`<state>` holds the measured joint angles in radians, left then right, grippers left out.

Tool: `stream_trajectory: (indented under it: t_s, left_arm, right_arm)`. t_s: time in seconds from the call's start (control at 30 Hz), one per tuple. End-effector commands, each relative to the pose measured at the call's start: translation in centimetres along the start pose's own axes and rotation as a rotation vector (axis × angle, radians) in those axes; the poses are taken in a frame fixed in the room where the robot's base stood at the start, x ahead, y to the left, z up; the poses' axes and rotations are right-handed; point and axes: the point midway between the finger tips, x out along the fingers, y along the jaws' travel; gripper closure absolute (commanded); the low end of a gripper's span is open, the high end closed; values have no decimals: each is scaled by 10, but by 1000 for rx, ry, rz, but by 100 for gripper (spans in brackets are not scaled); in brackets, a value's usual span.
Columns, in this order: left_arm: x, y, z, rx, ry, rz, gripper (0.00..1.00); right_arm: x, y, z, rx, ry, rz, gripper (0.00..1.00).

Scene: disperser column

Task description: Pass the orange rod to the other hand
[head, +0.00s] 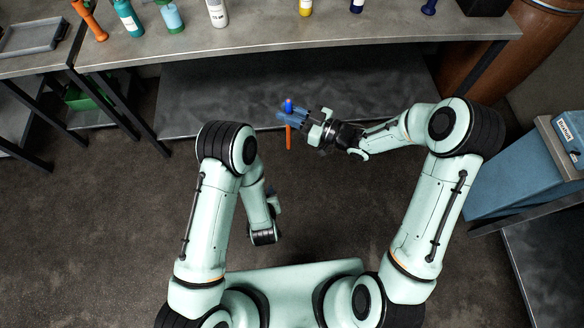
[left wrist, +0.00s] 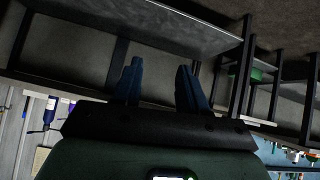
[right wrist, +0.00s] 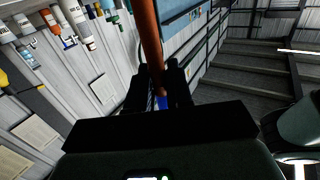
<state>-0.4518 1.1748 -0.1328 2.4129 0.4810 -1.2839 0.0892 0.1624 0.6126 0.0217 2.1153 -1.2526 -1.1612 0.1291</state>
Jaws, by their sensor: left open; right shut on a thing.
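The orange rod (head: 288,138) hangs upright in front of the bench, with a blue part at its upper end. My right gripper (head: 290,117) is shut on it near the blue part. In the right wrist view the orange rod (right wrist: 150,38) runs up from between the fingers, and a bit of blue shows at the grip. My left gripper (left wrist: 160,85) is open, with nothing between its blue fingers in the left wrist view.
A lower shelf (head: 300,85) is bare. A blue cabinet (head: 515,180) stands at the right. The floor between my arms is clear.

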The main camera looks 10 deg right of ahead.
Motion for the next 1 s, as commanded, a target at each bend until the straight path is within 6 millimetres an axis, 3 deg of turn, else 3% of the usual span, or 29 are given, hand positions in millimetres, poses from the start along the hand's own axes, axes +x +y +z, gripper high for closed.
stream_trajectory:
  t_s: [0.03, 0.2, 0.33, 0.5, 0.67, 1.0]
  left_arm:
    - [-6, 17, -14, 38, 97, 21, 58]
    - [-37, 62, -60, 119, 410, 78, 58]
    - [-65, 88, -81, 157, 590, 126, 58]
    - [-86, 105, -94, 179, 714, 160, 58]
    - [-83, 110, -104, 179, 740, 165, 58]
    - [-38, 123, -144, 178, 739, 164, 58]
  right_arm:
    - [0, 0, 0, 0, 0, 0, 100]
    - [0, 0, 0, 0, 0, 0, 100]
    - [0, 0, 0, 0, 0, 0, 100]
    - [0, 0, 0, 0, 0, 0, 100]
    - [0, 0, 0, 0, 0, 0, 100]
    - [0, 0, 0, 0, 0, 0, 100]
